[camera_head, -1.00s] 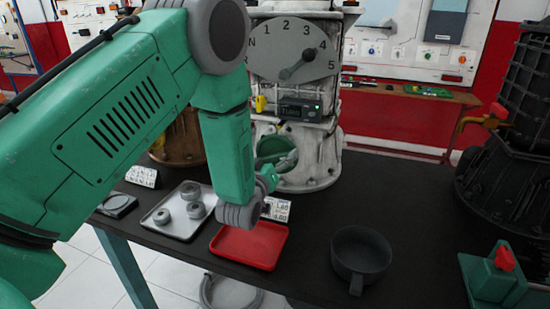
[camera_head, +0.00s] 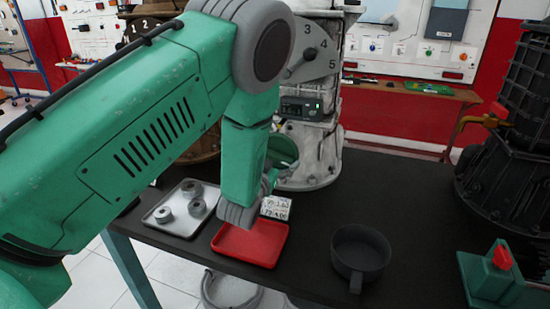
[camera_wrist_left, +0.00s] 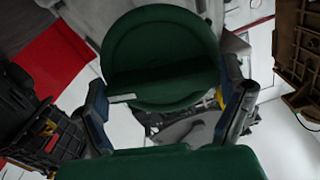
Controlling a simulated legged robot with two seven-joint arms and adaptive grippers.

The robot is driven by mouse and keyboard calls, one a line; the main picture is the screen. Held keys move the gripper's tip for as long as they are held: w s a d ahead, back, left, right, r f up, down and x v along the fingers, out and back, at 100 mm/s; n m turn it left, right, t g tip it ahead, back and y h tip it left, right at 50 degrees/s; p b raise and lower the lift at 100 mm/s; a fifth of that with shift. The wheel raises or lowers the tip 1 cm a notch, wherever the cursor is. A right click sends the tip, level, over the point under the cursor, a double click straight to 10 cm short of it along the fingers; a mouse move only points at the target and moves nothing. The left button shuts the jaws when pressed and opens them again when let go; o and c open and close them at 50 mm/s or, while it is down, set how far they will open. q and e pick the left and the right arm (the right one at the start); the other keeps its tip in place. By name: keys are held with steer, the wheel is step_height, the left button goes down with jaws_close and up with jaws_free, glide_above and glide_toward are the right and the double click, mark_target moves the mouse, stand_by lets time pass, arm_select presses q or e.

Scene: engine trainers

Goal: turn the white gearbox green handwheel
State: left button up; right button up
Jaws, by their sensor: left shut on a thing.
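The white gearbox (camera_head: 318,155) stands at the back of the dark table, partly hidden behind my left arm. Its green handwheel (camera_head: 284,150) faces me low on its front, and its lower left is covered by my arm. In the left wrist view the handwheel (camera_wrist_left: 160,50) is a large dark green disc between the two fingers. My left gripper (camera_head: 270,182) is at the handwheel, mostly hidden behind its own wrist. In the wrist view the left gripper (camera_wrist_left: 168,104) has a finger at each side of the rim and is shut on it. My right gripper is out of view.
A red tray (camera_head: 265,262) lies below my left wrist. A metal tray (camera_head: 180,226) with grey rings is left of it. A label card (camera_head: 276,207), a dark pan (camera_head: 360,255) and a green block with a red knob (camera_head: 500,257) are also on the table.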

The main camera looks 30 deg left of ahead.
arm_select(q)
steer(key=shift+w+r, duration=0.15)
steer(key=shift+r, duration=0.05)
steer(key=o, duration=0.9)
steer(key=shift+f, duration=0.15)
steer(key=v, duration=1.2)
steer(key=shift+f, duration=0.25)
